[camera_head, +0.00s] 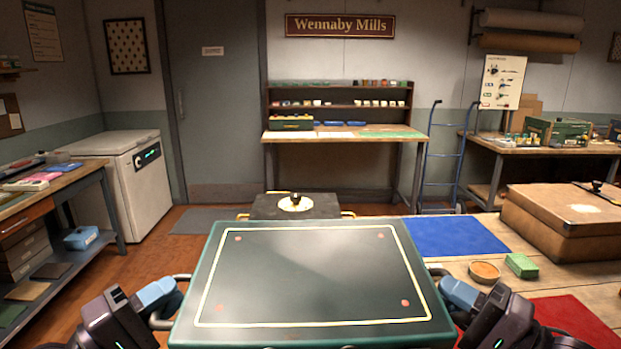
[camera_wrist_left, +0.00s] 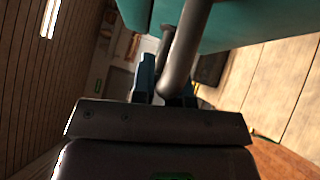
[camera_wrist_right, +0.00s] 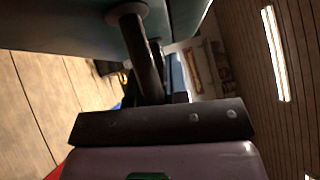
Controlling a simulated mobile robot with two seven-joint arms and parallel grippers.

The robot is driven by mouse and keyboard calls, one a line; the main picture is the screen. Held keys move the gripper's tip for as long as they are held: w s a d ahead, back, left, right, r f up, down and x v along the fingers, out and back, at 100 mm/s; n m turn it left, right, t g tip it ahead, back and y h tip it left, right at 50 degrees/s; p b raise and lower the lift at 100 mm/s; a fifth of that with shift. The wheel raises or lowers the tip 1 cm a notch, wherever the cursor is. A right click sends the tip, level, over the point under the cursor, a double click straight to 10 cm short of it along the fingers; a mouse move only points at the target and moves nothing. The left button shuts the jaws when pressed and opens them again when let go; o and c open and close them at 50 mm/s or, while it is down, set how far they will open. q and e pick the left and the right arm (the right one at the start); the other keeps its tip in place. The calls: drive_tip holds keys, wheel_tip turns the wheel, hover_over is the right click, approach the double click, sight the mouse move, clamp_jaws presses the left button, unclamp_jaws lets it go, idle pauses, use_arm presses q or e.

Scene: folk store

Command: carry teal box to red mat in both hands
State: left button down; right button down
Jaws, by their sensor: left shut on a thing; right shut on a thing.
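The teal box (camera_head: 310,270) is large, with a yellow line border and reddish corner dots on its lid. It fills the lower middle of the head view and looks level. My left gripper (camera_head: 165,300) is shut on the metal handle at its left side; the handle (camera_wrist_left: 185,45) also shows in the left wrist view. My right gripper (camera_head: 455,295) is shut on the handle at its right side, seen in the right wrist view (camera_wrist_right: 140,50). The red mat (camera_head: 575,318) lies on the wooden table at the lower right, partly hidden by my right gripper and the box.
A blue mat (camera_head: 456,237) lies on the table beyond the box. A round brown dish (camera_head: 484,271) and a green box (camera_head: 521,265) stand between the mats. A large brown case (camera_head: 560,220) is at the right. A dark case (camera_head: 295,206) stands just beyond the teal box.

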sight(433, 269)
use_arm(q)
drive_tip(key=shift+s+r, duration=0.15)
drive_tip(key=shift+s, duration=0.6)
use_arm(e)
drive_tip(key=shift+s+r, duration=0.1)
drive_tip(key=shift+s, duration=0.6)
